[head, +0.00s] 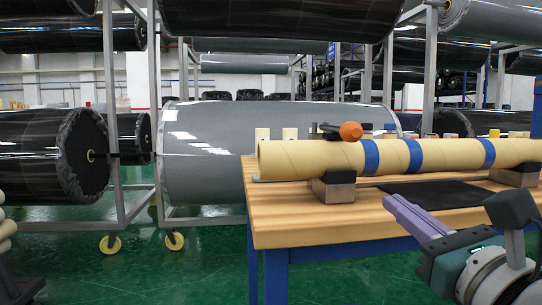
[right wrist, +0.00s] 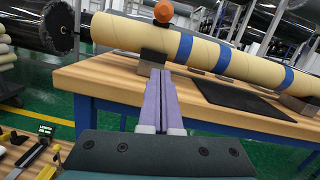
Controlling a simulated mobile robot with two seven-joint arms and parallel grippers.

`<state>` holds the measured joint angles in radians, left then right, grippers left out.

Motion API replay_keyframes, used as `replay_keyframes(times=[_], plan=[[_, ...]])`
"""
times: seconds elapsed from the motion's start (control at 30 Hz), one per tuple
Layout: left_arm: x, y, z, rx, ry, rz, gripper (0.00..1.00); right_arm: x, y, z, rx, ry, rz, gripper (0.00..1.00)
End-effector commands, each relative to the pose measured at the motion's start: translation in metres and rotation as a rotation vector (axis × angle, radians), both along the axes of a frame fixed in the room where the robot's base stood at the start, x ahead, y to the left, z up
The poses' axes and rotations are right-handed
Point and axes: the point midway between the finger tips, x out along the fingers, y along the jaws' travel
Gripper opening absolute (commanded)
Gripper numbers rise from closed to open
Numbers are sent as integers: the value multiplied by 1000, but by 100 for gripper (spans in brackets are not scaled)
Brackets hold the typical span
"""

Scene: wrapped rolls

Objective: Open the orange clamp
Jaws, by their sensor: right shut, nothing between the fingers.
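The orange clamp (head: 351,131) shows as an orange knob with a dark arm, at the top of a long cream tube (head: 310,158) near its left end. The clamp also shows at the top of the right wrist view (right wrist: 163,11), where its lower part is hidden by the tube. The tube lies across the wooden table (head: 300,228) on dark support blocks (head: 333,188). My right gripper (head: 389,200) has purple fingers, shut and empty, in front of the table and below the tube. In the right wrist view its fingertips (right wrist: 160,73) point toward the left support block. My left gripper is not in view.
A black mat (head: 440,193) lies on the table in front of the tube. Blue bands (head: 413,155) wrap the tube. Large wrapped rolls (head: 230,150) on metal racks stand behind and to the left. Tools lie on a surface (right wrist: 30,158) at the lower left of the wrist view.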

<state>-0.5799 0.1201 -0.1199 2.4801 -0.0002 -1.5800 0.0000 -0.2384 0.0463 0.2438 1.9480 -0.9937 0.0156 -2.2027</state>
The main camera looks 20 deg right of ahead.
Motion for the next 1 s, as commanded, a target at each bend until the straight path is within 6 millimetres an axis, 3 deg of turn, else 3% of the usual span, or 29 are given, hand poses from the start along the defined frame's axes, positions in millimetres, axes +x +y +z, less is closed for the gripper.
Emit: replay_keyframes(times=[0.17,0.57,0.7,1.0], plan=[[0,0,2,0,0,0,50,18,-3,5,-2,-3,1,0],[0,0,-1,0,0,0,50,97,-20,16,1,-2,-1,0],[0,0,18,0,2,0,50,99,-16,44,-2,-2,1,0],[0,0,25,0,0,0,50,100,-14,56,0,1,0,0]])
